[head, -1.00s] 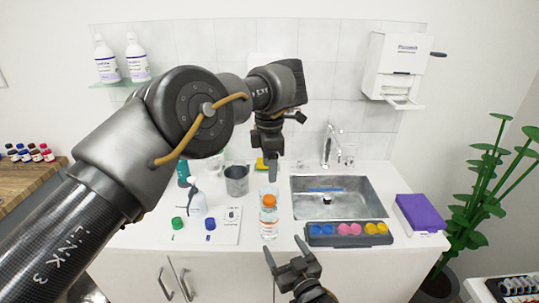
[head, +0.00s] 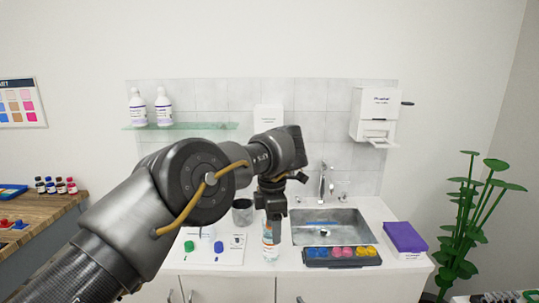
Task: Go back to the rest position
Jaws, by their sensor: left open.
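My left arm comes in from the left and reaches over the counter. My left gripper (head: 275,232) points down in front of the sink area, its jaws open and seen nearly edge-on. Nothing shows held in it. It overlaps a clear bottle (head: 269,253) on the counter and hides that bottle's top; I cannot tell whether they touch.
The white counter (head: 330,282) holds a sink (head: 345,232), a dark tray (head: 342,261) of coloured pieces, a purple box (head: 404,237), a grey cup (head: 242,213), and green (head: 189,246) and blue (head: 219,247) caps. A glass shelf (head: 190,126) with bottles hangs behind. A plant (head: 465,225) stands right.

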